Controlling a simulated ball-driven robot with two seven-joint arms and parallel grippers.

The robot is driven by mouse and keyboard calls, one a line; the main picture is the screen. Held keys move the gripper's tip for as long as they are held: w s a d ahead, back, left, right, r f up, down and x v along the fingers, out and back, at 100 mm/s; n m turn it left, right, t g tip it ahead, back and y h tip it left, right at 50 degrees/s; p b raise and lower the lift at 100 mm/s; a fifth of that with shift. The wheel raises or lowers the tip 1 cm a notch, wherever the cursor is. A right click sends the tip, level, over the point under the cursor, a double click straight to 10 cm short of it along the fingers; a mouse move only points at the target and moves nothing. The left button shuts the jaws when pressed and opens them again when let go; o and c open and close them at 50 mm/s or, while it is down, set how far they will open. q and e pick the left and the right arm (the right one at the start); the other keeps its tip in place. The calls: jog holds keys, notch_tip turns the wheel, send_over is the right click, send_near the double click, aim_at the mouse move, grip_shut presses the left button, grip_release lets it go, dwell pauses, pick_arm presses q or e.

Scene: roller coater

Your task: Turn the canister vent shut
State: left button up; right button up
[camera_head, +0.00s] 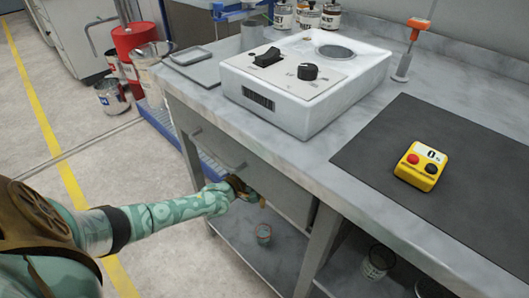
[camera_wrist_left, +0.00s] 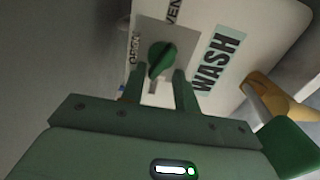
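In the left wrist view a white canister face (camera_wrist_left: 215,25) carries a "WASH" label (camera_wrist_left: 218,58) and the words "VENT" and "OPEN". A green vent knob (camera_wrist_left: 161,59) sits on it, its grip tilted in the picture. My left gripper (camera_wrist_left: 158,80) is open, its two fingers pointing at the canister with the knob between or just beyond their tips. I cannot tell whether they touch it. In the head view my left gripper (camera_head: 246,187) is low at the bench front, and the canister face cannot be made out. My right gripper is not in view.
The bench top (camera_head: 222,108) overhangs near my left arm, with a drawer front (camera_head: 240,155) and lower shelf (camera_head: 245,252) below. A white machine (camera_head: 300,85), a dark mat (camera_head: 450,165) and a yellow button box (camera_head: 421,166) are on top. An ochre cylinder (camera_wrist_left: 275,100) is close right of the gripper.

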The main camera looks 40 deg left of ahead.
pick_arm(q)
jog(key=shift+s+a, duration=0.1)
